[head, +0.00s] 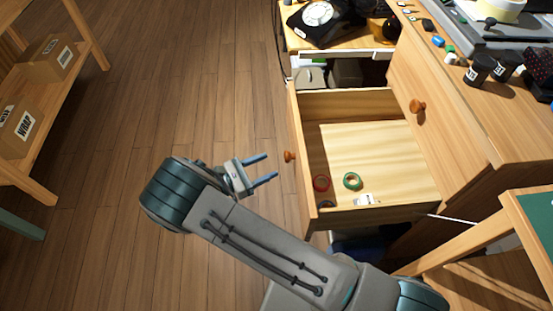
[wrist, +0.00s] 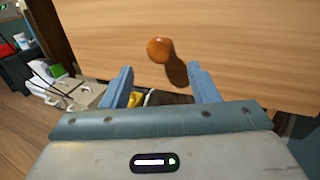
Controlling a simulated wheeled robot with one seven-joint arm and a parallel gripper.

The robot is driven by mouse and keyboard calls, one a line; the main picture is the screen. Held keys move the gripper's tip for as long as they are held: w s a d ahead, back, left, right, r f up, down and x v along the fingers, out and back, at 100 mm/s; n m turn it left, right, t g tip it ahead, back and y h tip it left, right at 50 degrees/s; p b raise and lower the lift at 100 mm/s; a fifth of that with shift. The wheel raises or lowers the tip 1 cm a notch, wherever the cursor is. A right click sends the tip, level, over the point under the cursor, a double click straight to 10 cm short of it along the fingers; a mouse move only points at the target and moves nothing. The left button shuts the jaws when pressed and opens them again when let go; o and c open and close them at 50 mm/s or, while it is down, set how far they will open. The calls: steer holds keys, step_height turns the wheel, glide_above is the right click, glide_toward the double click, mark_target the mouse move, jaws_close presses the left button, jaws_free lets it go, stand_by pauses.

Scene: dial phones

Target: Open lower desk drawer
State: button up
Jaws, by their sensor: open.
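The desk drawer (head: 385,150) stands pulled out in the head view, its inside open to view. Its round orange-brown knob (head: 290,156) is on the front panel, and the knob also shows in the wrist view (wrist: 160,50). My gripper (head: 263,169) is open and empty, just left of the knob in the head view and apart from it. In the wrist view the fingertips (wrist: 162,82) point at the drawer front (wrist: 215,30), with the knob above the gap between them. Another knob (head: 417,106) is on the closed panel to the right.
The drawer holds a green tape roll (head: 352,181) and a red ring (head: 321,183). A black dial phone (head: 322,18) stands on the desk top behind. A shelf with boxes (head: 54,58) is at the left. The wooden floor (head: 165,85) between is clear.

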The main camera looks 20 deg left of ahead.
steer(key=v, duration=0.8)
steer(key=shift+s+p, duration=0.15)
steer(key=shift+p, duration=0.25)
steer(key=shift+a, duration=0.1)
steer(key=w+d+r+m+g+y+p, duration=0.1)
steer(key=w+d+r+m+g+p, duration=0.25)
steer(key=d+r, duration=0.5)
steer(key=w+d+r+m+g+y+p, duration=0.1)
steer(key=w+d+r+m+g+p, duration=0.35)
steer(key=r, duration=0.65)
steer(key=w+d+r+m+g+y+p, duration=0.1)
steer(key=w+d+r+m+g+p, duration=0.1)
steer(key=d+r+m+g+p, duration=0.5)
steer(key=s+d+r+m+t+y+p, duration=0.1)
steer(key=s+d+r+m+y+p, duration=0.2)
steer(key=d+r, duration=0.4)
steer(key=s+d+r+m+t+y+p, duration=0.2)
steer(key=d+r, duration=0.5)
steer(key=r, duration=0.5)
steer(key=s+d+r+m+t+y+p, duration=0.1)
steer(key=s+d+r+m+y+p, duration=0.3)
steer(key=r, duration=0.5)
steer(key=shift+s+d+r+m+t+p, duration=0.3)
steer(key=shift+s+d+r+m+p, duration=0.1)
steer(key=shift+s+d+m+p, duration=1.2)
steer(key=shift+w+a, duration=0.15)
steer(key=shift+w, duration=0.2)
